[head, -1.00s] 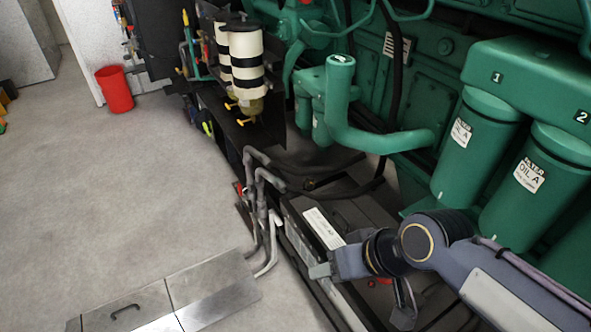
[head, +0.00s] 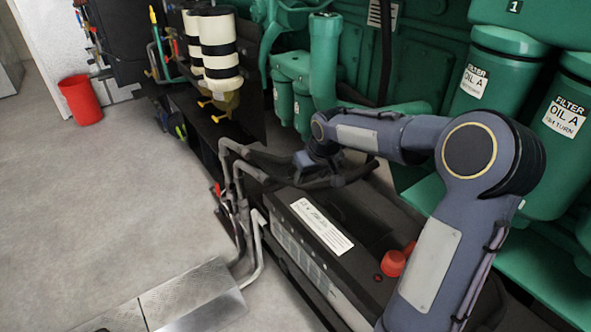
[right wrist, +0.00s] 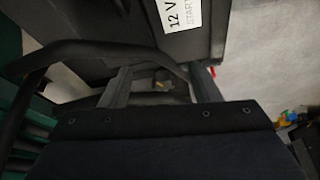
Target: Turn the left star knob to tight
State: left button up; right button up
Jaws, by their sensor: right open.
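My right gripper (head: 310,178) is over the far end of a black battery (head: 352,250) in the head view, with its arm reaching in from the right. In the right wrist view the gripper (right wrist: 162,87) has its two fingers spread apart. A small, dim, brownish fitting (right wrist: 163,87) shows between and beyond the fingers, apart from them. It may be the left star knob, but its shape is too dark to tell. In the head view that spot is hidden by my gripper. My left gripper is not in view.
A red cap (head: 394,263) is on the near part of the battery, close to my right forearm. Black cables (head: 268,158) and grey pipes (head: 240,215) run beside the gripper. Green oil filters (head: 490,75) stand right. Open floor (head: 90,210) lies left.

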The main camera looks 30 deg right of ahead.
jog(key=w, duration=0.7)
jog(key=shift+w+d+p, duration=0.3)
jog(key=shift+w, duration=0.1)
jog(key=x, duration=0.3)
jog(key=shift+s+f+b, duration=0.15)
jog(key=shift+s+b, duration=0.05)
jog(key=shift+b, duration=0.1)
jog(key=shift+x, duration=0.9)
jog(key=c, duration=1)
